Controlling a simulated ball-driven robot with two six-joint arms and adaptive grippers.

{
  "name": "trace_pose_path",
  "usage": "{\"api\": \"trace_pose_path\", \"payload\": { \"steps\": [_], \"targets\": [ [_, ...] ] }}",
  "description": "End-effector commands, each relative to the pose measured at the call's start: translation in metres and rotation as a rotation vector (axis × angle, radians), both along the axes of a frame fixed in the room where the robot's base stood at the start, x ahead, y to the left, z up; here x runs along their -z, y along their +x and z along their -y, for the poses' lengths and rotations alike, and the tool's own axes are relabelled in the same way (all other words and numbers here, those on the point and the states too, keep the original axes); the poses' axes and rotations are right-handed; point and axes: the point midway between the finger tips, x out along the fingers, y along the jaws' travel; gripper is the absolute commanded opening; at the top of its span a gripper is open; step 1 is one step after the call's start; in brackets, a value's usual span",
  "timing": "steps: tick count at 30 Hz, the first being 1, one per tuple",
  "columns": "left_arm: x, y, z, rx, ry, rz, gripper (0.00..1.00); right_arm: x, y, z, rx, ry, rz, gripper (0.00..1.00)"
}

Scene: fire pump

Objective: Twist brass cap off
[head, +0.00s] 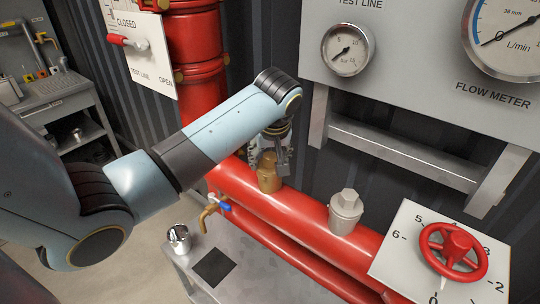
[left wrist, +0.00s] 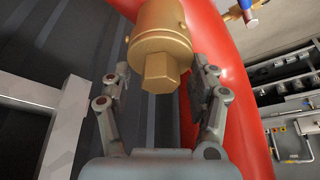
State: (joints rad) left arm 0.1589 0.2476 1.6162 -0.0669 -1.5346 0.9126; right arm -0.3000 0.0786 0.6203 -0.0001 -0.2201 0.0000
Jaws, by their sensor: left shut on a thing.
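The brass cap (head: 269,180) sits upright on the thick red pipe (head: 305,212) in the head view, partly hidden by my left gripper (head: 271,152). In the left wrist view the brass cap (left wrist: 158,45) shows its round body with small side lugs and a hex end facing me. The fingers of my left gripper (left wrist: 162,78) stand on either side of the hex end, shut on the cap. The cap appears seated on the red pipe (left wrist: 215,60). My right gripper is in neither view.
A grey hex cap (head: 346,212) stands on the same pipe to the right, before a red handwheel (head: 454,250) on a white dial plate. A small blue-handled tap (head: 218,206) and a metal cup (head: 179,238) are below left. A gauge panel (head: 408,50) hangs behind.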

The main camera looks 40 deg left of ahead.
Motion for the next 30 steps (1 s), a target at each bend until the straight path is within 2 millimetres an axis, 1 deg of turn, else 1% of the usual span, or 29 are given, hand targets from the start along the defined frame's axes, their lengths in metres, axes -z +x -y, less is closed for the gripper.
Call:
{"api": "trace_pose_path", "payload": {
  "steps": [5,8,15,18,27,29,30],
  "targets": [
    [0.0019,-0.0014,0.0019,0.002,-0.006,-0.005,0.22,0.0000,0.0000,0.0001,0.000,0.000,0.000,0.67],
    [0.0021,-0.0010,0.0029,-0.050,-0.009,-0.006,0.21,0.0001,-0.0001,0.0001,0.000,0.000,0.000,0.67],
    [0.0024,-0.0026,0.0029,-0.454,-0.008,-0.009,0.22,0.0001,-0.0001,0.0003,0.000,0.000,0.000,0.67],
    [0.0030,-0.0037,0.0026,-0.535,-0.008,-0.010,0.22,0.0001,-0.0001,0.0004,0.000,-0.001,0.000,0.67],
    [0.0038,-0.0044,0.0031,-0.558,-0.009,-0.011,0.22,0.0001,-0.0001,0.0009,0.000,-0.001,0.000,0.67],
    [0.0035,-0.0038,0.0036,-0.609,-0.010,-0.011,0.22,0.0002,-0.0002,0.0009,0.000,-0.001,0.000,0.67],
    [0.0035,-0.0038,0.0040,-0.669,-0.009,-0.012,0.22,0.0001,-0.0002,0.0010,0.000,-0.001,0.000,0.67]
  ]
}}
